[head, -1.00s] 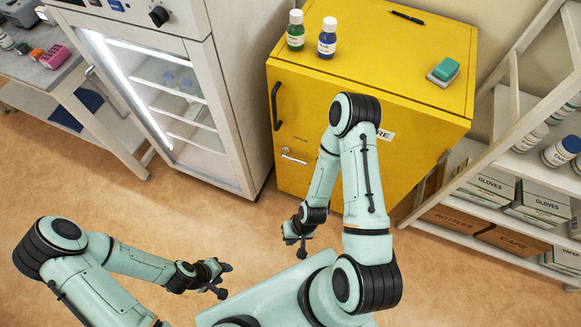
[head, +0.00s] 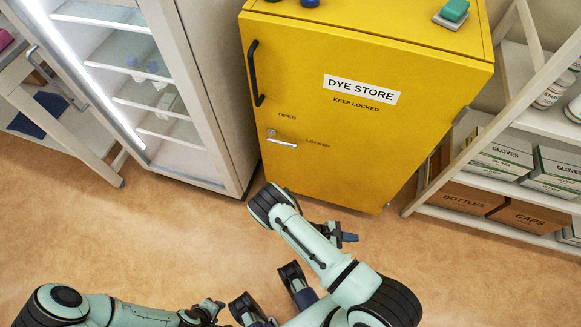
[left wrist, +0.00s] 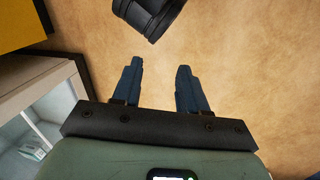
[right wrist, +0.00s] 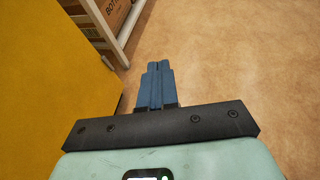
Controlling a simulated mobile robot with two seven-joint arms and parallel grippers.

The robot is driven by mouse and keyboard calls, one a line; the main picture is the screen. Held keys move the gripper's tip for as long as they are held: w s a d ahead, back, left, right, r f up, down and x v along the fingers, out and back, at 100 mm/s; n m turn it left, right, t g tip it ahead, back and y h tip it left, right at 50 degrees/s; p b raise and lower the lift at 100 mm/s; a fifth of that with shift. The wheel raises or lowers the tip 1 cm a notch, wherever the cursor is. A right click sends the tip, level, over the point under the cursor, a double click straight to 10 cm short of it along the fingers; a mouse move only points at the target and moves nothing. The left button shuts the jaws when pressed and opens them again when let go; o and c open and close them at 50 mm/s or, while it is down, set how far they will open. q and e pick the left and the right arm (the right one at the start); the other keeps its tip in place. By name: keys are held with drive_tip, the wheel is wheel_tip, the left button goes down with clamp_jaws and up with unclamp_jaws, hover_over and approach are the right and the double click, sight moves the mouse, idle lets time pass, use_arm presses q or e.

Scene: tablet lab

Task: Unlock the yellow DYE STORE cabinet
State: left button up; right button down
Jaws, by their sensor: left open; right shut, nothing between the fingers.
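The yellow DYE STORE cabinet (head: 420,75) stands at top centre in the head view, its door shut. The door has a black pull handle (head: 255,73) at its left and a silver lever (head: 282,142) below it. The lever slants right and slightly down, pointing toward the word LOCKED; OPEN is printed above it. My right gripper (head: 349,237) is shut and empty, low in front of the cabinet and apart from the lever; its fingers also show in the right wrist view (right wrist: 156,85). My left gripper (left wrist: 155,85) is open and empty over the floor.
A glass-fronted fridge (head: 215,90) stands left of the cabinet. A white shelf rack (head: 520,115) with boxes and bottles is at the right. A green-topped block (head: 454,11) lies on the cabinet. Bare floor (head: 180,235) lies in front.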

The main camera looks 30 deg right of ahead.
drive_tip(key=w+a+n+t+h+b, duration=0.3)
drive_tip(key=w+n+t+h+b, duration=0.55)
drive_tip(key=w+t, duration=1)
use_arm(q)
wheel_tip(320, 180, down, 14)
drive_tip(key=w+a+m+b, duration=0.1)
drive_tip(key=shift+w+a+b, duration=0.25)
drive_tip(key=shift+b, duration=0.1)
use_arm(e)
drive_tip(key=w+a+r+n+t, duration=0.2)
drive_tip(key=w+a+n+t, duration=0.2)
drive_tip(key=w+a, duration=0.5)
drive_tip(key=shift+w+r+n+t+y, duration=0.15)
drive_tip(key=shift+w+n+t+y, duration=0.2)
drive_tip(key=shift+w+n, duration=0.7)
use_arm(q)
drive_tip(key=shift+f, duration=0.1)
use_arm(e)
drive_tip(key=shift+w+d, duration=0.1)
use_arm(q)
drive_tip(key=shift+s+f, duration=0.2)
drive_tip(key=shift+s, duration=0.05)
use_arm(e)
drive_tip(key=s+a+r+x, duration=0.1)
drive_tip(key=r+x, duration=0.1)
drive_tip(key=x, duration=1)
drive_tip(key=shift+w+d+r, duration=0.15)
drive_tip(key=shift+w+r, duration=0.05)
drive_tip(key=shift+r, duration=0.15)
